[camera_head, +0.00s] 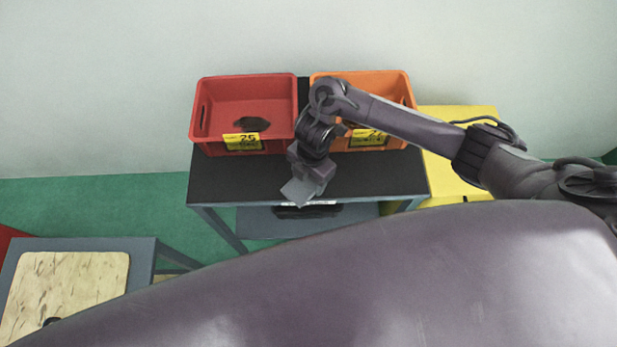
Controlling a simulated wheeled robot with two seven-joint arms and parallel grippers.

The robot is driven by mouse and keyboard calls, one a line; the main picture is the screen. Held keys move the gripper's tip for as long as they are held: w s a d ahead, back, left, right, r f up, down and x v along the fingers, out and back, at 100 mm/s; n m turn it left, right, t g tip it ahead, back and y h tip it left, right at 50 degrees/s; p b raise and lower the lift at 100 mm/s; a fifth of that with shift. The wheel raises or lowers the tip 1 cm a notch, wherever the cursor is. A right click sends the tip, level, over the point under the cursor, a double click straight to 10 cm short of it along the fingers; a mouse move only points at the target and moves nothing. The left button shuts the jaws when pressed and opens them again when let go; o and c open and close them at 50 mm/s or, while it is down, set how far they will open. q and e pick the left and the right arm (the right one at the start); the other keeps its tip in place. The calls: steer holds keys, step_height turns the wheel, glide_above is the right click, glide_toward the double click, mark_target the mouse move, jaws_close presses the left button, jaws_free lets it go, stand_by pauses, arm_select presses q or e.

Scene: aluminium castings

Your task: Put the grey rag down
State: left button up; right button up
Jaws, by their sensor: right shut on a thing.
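The grey rag (298,192) hangs as a small flat piece from my right gripper (305,182), over the front edge of the dark-topped table (235,180). My right gripper is shut on the rag, its arm reaching in from the right. I cannot tell whether the rag touches the table top. My left gripper is not in view.
A red crate (215,138) with a dark item inside stands at the table's back left. An orange crate (395,84) stands at the back right, partly hidden by my arm. A yellow cabinet (450,180) adjoins the right side. A wooden board (70,285) lies on another table, lower left.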

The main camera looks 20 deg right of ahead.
steer(key=shift+s+f, duration=0.1)
steer(key=shift+f, duration=0.15)
steer(key=shift+s+f+b, duration=0.3)
steer(key=shift+b, duration=0.15)
steer(key=o, duration=1)
steer(key=shift+o, duration=1.2)
steer(key=shift+f, duration=0.15)
steer(key=shift+o, duration=0.2)
steer(key=shift+w+f, duration=0.1)
step_height(320, 180, up, 14)
steer(key=w+d+p, duration=0.1)
steer(key=p, duration=0.4)
steer(key=shift+f+p, duration=0.15)
steer(key=shift+p, duration=0.15)
